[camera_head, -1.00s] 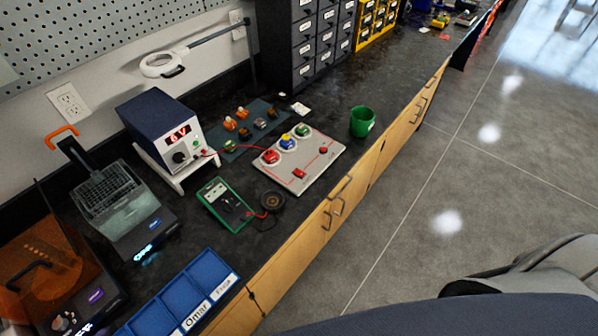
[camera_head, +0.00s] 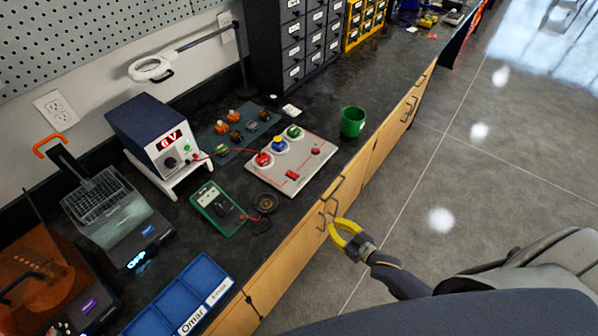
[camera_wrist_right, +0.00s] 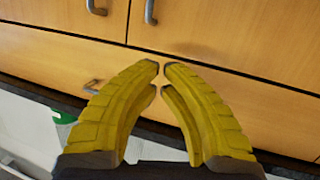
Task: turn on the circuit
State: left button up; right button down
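The circuit board (camera_head: 312,170) is a light grey panel lying flat on the dark bench. It carries round red, blue and green pieces along its left side, a small red switch (camera_head: 292,175) near the front and a small red part (camera_head: 315,151) at the right. A red lead joins it to the blue-and-white power supply (camera_head: 150,135), whose display reads about 6 V. My right gripper (camera_head: 332,228), with yellow fingers, is shut and empty in front of the cabinet doors, apart from the board. Its fingertips nearly meet in the right wrist view (camera_wrist_right: 162,68). My left gripper is out of view.
A green cup (camera_head: 352,122) stands right of the board. A green multimeter (camera_head: 219,208) and a dark round part (camera_head: 265,203) lie in front left. A blue bin (camera_head: 185,300) is nearer. Cabinet handles (camera_head: 328,205) stick out along the bench front.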

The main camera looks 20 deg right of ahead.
aim_at(299, 180)
jog(key=w+a+r+y, duration=0.1)
jog(key=r+y, duration=0.1)
jog(key=r, duration=0.4)
jog(key=a+r+n+t+y, duration=0.1)
jog(key=a+r+y, duration=0.1)
jog(key=r, duration=0.5)
jog(key=w+a+r+t+y, duration=0.1)
jog(key=r+y, duration=0.1)
jog(key=r, duration=0.5)
jog(key=shift+w+a+n, duration=0.25)
jog(key=shift+w+n, duration=0.1)
jog(key=shift+n, duration=0.05)
jog(key=shift+x, duration=5)
